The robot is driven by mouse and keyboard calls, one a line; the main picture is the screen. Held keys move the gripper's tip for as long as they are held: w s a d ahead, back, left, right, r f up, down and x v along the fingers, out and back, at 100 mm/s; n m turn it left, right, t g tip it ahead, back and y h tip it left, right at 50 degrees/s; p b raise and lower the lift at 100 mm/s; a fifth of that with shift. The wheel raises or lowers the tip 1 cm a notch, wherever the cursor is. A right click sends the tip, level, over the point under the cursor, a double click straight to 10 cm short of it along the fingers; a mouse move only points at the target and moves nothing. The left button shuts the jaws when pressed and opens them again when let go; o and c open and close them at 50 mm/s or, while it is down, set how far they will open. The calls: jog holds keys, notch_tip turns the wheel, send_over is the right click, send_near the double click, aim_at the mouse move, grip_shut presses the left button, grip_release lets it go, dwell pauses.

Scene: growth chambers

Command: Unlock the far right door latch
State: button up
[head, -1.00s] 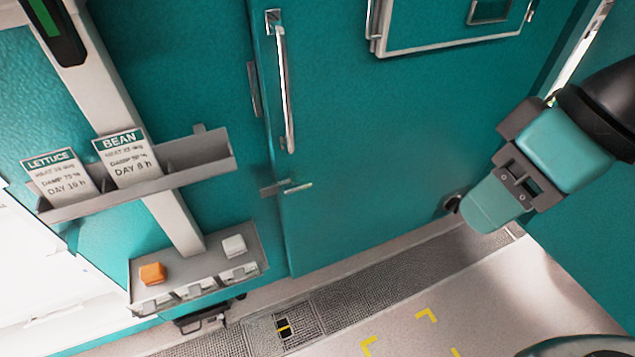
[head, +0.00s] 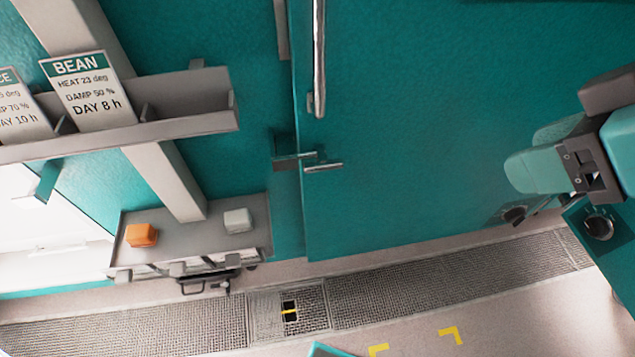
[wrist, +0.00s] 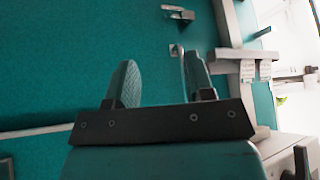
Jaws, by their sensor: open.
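A metal latch (head: 322,167) sits low on the left edge of a teal door (head: 430,120), below the long vertical door handle (head: 318,60). Its short bar lies about level, and a dark fitting (head: 288,162) is beside it on the frame. My gripper (head: 525,165) is at the right of the head view, well apart from the latch. In the wrist view its fingers (wrist: 160,75) stand apart with nothing between them. A small metal fitting (wrist: 176,50) shows beyond the fingers; I cannot tell for sure whether it is the latch.
A floor grate (head: 430,290) runs along the wall. A dark knob (head: 514,215) is at lower right.

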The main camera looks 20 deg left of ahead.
jog(key=w+a+f+n+t+y+b, duration=0.2)
jog(key=a+f+n+b, duration=0.15)
jog(key=f+b, duration=0.5)
jog(key=w+a+f+n+t+y+b, duration=0.1)
jog(key=a+f+n+t+b, duration=0.2)
jog(key=f+b, duration=0.55)
jog(key=n+t+y+b, duration=0.3)
jog(key=n+y+b, duration=0.3)
jog(key=n, duration=0.5)
send_near(323, 171)
jog(key=r, duration=0.1)
jog(key=shift+m, duration=0.25)
jog(key=p+x, duration=0.4)
jog(key=x, duration=0.1)
jog(key=p+x, duration=0.5)
jog(key=x, duration=0.1)
jog(key=shift+f, duration=0.15)
jog(key=shift+w+a+f+p, duration=0.2)
jog(key=shift+w+a+p, duration=0.2)
jog(key=shift+a, duration=0.05)
grip_shut()
